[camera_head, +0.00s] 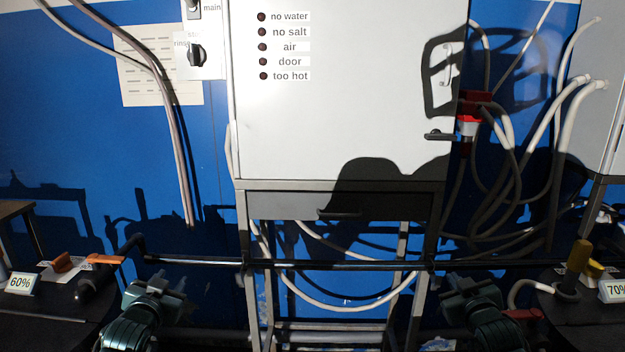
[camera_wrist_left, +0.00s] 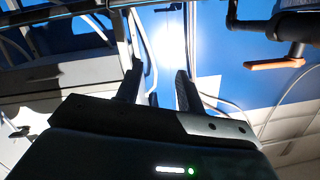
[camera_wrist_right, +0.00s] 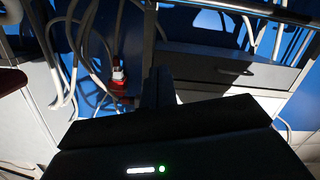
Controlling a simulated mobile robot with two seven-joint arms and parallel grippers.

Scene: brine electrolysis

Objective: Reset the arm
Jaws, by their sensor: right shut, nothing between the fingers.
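My left gripper (camera_head: 157,286) is low at the left in the head view, in front of the dark horizontal rail. In the left wrist view its two dark fingers (camera_wrist_left: 160,80) stand apart with nothing between them, so it is open. My right gripper (camera_head: 470,287) is low at the right in the head view, at a similar height. In the right wrist view its fingers (camera_wrist_right: 158,85) are together and hold nothing. Both grippers look clear of the cabinet, though the exact distance to the rail is hard to tell.
A white cabinet (camera_head: 340,120) with several indicator lamps stands in the middle on a metal frame. A dark rail (camera_head: 330,265) crosses below it. Dark drums with a 60% sign (camera_head: 19,283) and a 70% sign (camera_head: 615,291) flank the arms. Hoses hang on the blue wall (camera_head: 80,120).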

